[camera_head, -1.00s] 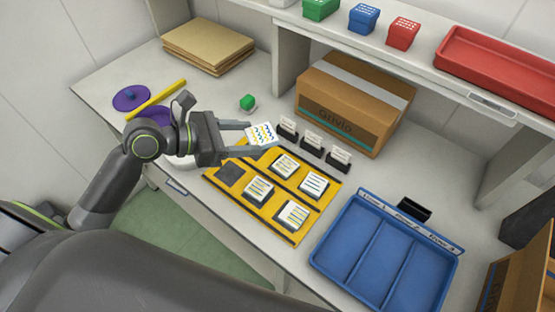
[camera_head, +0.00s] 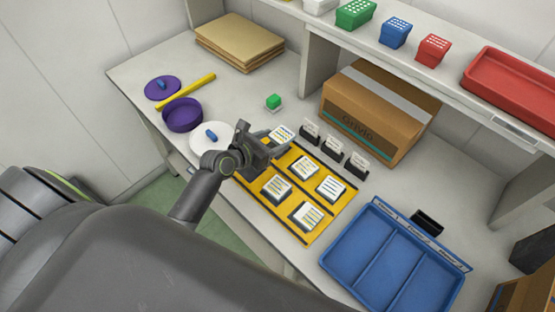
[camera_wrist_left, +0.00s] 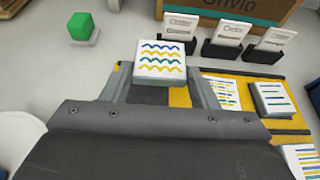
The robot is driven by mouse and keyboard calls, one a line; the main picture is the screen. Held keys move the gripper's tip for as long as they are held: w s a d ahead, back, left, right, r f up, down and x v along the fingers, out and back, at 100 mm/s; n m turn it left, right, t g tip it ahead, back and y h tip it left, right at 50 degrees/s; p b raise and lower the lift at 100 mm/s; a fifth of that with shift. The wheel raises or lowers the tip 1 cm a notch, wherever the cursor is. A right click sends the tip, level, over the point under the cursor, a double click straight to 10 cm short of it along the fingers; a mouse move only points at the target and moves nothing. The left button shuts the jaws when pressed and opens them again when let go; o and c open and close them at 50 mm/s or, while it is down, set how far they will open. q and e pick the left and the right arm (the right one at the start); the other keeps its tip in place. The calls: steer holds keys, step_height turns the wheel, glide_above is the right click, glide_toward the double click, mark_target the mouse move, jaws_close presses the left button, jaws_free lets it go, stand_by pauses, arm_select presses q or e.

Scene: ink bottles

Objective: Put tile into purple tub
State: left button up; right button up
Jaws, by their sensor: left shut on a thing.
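The white tile with blue, yellow and green wavy lines (camera_head: 282,132) is between the fingers of my left gripper (camera_head: 280,141). It also shows in the left wrist view (camera_wrist_left: 160,58), face up, with a finger on each side. The gripper is shut on it at the far left end of the yellow board (camera_head: 325,225); its exact height cannot be told. The purple tub (camera_head: 183,116) stands open and apart from the gripper, to its left. A purple lid with a blue knob (camera_head: 161,89) lies behind the tub. My right gripper is not in view.
A yellow stick (camera_head: 187,89) lies beside the tub. A white round lid with a blue knob (camera_head: 212,138) is between tub and gripper.

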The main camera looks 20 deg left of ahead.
arm_select(q)
steer(key=shift+f+b, duration=0.65)
steer(key=shift+f, duration=2.1)
steer(key=shift+f, duration=0.2)
steer(key=o, duration=1)
steer(key=shift+o, duration=0.2)
steer(key=shift+r, duration=0.15)
